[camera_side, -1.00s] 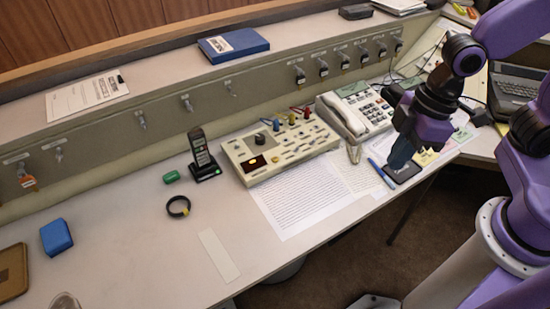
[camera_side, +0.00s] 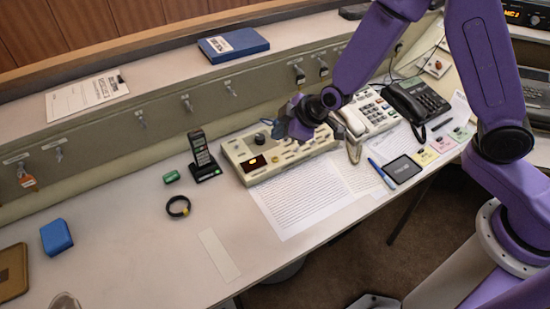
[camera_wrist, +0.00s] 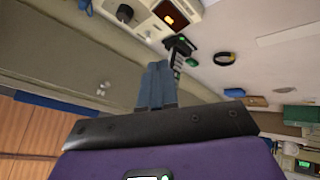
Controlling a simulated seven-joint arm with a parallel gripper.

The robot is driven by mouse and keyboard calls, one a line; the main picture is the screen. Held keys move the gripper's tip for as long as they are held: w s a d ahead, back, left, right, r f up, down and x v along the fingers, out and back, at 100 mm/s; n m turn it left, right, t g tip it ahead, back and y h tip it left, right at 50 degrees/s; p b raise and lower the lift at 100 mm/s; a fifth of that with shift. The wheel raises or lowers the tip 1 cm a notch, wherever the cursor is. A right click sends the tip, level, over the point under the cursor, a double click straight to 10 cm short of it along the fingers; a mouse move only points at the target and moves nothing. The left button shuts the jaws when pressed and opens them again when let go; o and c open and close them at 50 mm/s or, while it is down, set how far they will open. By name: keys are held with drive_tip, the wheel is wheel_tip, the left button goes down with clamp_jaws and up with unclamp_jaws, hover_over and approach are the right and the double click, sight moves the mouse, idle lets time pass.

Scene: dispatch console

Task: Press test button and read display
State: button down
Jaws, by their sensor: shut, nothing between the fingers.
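The beige console (camera_side: 262,175) sits on the desk, with a dark display (camera_side: 257,161) at its left end showing small orange marks too small to read. In the wrist view the console (camera_wrist: 150,8) is cut off at the top edge, with its lit display (camera_wrist: 170,19) and a dark knob (camera_wrist: 124,13). I cannot tell which control is the test button.
A handset in a stand (camera_side: 203,157), a green block (camera_side: 171,177) and a black ring (camera_side: 178,206) lie left of the console. A white phone (camera_side: 368,115) and a black phone (camera_side: 416,100) stand right. Printed paper (camera_side: 300,205) lies in front. The shelf wall with hooks rises behind.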

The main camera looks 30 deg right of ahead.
drive_tip(key=shift+w+d+f+t+h, duration=0.3)
drive_tip(key=shift+w+f, duration=0.2)
drive_tip(key=shift+w, duration=0.3)
drive_tip(key=shift+w+d+f+t+h, duration=0.15)
drive_tip(key=shift+w+d+f+t, duration=0.25)
drive_tip(key=shift+w, duration=0.4)
drive_tip(key=shift+w+d+f+t+h, duration=0.3)
drive_tip(key=shift+w+f, duration=0.25)
drive_tip(key=shift+w, duration=0.25)
hover_over(277, 162)
drive_tip(key=shift+f, duration=4.4)
drive_tip(key=shift+f, duration=0.1)
drive_tip(key=shift+f, duration=0.35)
drive_tip(key=shift+f, duration=0.35)
drive_tip(key=shift+r, duration=0.75)
